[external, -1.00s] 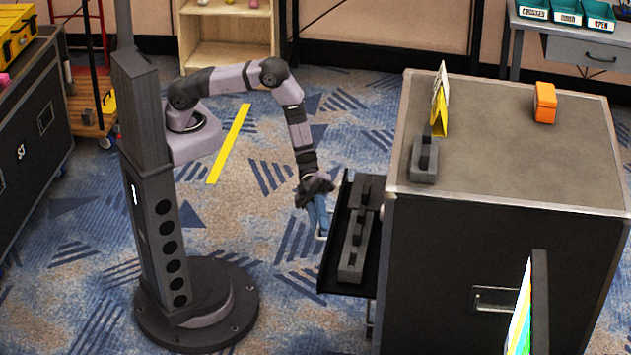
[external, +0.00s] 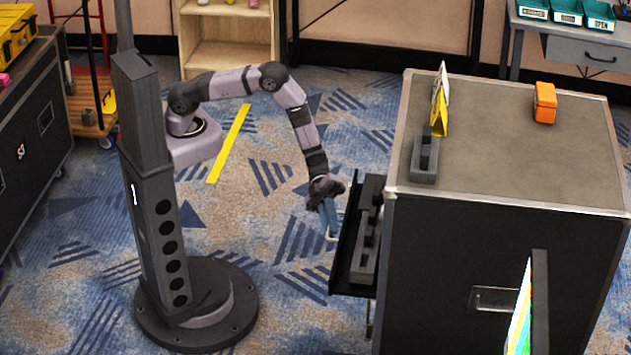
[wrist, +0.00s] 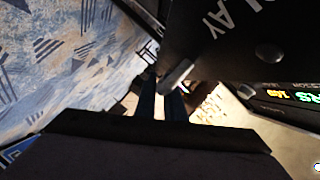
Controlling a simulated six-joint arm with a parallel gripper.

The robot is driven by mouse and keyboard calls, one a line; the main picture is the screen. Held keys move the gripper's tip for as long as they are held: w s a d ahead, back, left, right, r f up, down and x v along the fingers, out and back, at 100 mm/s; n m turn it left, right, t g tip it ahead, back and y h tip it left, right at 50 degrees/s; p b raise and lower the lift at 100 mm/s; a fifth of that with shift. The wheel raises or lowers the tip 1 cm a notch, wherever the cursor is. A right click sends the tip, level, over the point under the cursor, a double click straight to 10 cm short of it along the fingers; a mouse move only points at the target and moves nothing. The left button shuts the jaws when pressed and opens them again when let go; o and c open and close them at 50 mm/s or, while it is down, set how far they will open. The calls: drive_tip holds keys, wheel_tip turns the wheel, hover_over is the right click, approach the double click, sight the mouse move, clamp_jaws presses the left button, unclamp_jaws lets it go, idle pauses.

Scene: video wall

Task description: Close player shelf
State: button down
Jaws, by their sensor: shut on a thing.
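The player shelf (external: 341,278) is a black pull-out tray on the left side of the large black case (external: 480,275). It sticks out partly, with dark grey blocky players (external: 365,250) on it. My gripper (external: 330,228) is at the shelf's outer front edge, its blue fingers pointing down. In the wrist view the blue fingers (wrist: 160,105) are shut on a light metal handle (wrist: 178,76) by the shelf's dark front panel (wrist: 235,40). The panel bears white lettering. The exact grip on the handle is partly hidden.
On the case top stand a grey block device (external: 425,160), a yellow tent sign (external: 440,105) and an orange box (external: 545,102). A screen (external: 530,310) stands at the front right. The carpet between my base and the shelf is clear.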

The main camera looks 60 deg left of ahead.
sight(374, 203)
drive_tip(key=w+d+b, duration=0.9)
drive_tip(key=w+d, duration=0.1)
drive_tip(key=shift+f, duration=0.15)
drive_tip(key=shift+w+d+r, duration=0.15)
drive_tip(key=shift+w+r, duration=0.1)
drive_tip(key=shift+r, duration=0.1)
drive_tip(key=c, duration=2.1)
unclamp_jaws()
drive_tip(key=shift+w+d, duration=0.1)
drive_tip(key=shift+v, duration=3.65)
